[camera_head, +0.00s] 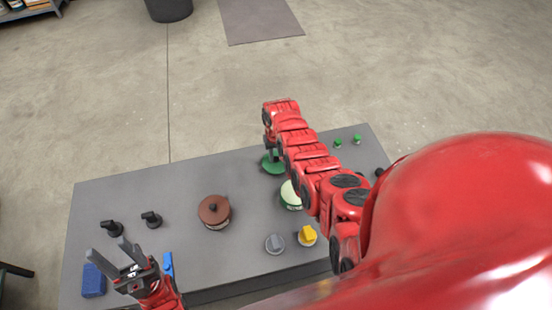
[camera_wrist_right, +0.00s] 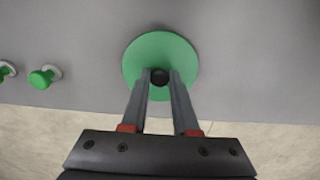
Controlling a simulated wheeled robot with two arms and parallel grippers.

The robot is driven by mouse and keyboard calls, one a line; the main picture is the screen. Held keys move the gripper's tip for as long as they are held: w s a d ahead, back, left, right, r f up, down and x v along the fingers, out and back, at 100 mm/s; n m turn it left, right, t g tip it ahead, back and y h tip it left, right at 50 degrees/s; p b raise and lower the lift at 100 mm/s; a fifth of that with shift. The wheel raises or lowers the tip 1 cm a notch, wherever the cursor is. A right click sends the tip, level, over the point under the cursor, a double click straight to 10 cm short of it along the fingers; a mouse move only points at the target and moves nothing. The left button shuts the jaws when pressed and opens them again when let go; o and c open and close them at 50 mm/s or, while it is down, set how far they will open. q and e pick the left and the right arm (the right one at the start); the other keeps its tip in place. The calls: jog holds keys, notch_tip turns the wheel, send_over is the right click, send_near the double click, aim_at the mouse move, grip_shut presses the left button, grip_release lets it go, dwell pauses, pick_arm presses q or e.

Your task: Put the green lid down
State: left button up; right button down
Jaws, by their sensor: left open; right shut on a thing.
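The green lid (camera_head: 271,166) is a round disc with a dark knob, at the far edge of the grey table, partly covered by my right arm. In the right wrist view the green lid (camera_wrist_right: 160,52) is flat to the camera, its knob between the fingers. My right gripper (camera_wrist_right: 160,78) is shut on the knob; it also shows in the head view (camera_head: 270,150). Whether the lid touches the table is hard to tell. My left gripper (camera_head: 118,262) is open and empty at the table's front left. A green pot (camera_head: 289,196) with a pale inside stands nearer, partly behind my right arm.
The grey table (camera_head: 130,190) also bears a brown lidded pot (camera_head: 214,211), a yellow object (camera_head: 307,236), a grey round object (camera_head: 275,243), a blue block (camera_head: 93,281), black knobs (camera_head: 151,219) and small green knobs (camera_head: 357,139). The table's far left is clear.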

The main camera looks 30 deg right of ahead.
jog(key=shift+f, duration=0.9)
jog(key=shift+f+b, duration=0.2)
jog(key=shift+b, duration=0.1)
jog(key=c, duration=0.7)
grip_release()
jog(key=shift+r, duration=0.15)
